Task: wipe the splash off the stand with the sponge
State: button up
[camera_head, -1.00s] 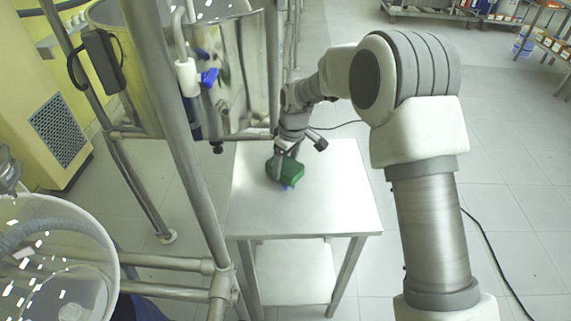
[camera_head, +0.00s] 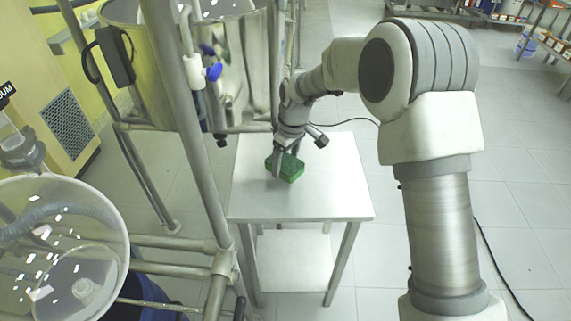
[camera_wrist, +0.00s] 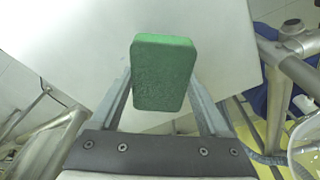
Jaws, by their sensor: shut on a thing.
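The green sponge (camera_head: 291,169) is held in my gripper (camera_head: 281,163) over the top of the metal stand (camera_head: 318,204), near its middle. In the wrist view, the sponge (camera_wrist: 163,72) sits between the two fingers of my gripper (camera_wrist: 163,92), which are shut on its sides. The pale stand top (camera_wrist: 80,45) lies beyond it. I cannot tell whether the sponge touches the top. No splash shows on the visible part of the stand; the area under the sponge is hidden.
A clear round vessel (camera_head: 60,240) is at the lower left. Tiled floor (camera_head: 520,190) is open on the right, crossed by a black cable (camera_head: 492,262).

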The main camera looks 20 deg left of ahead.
aim_at(283, 161)
jog(key=shift+r+p, duration=1.25)
jog(key=shift+r, duration=1.05)
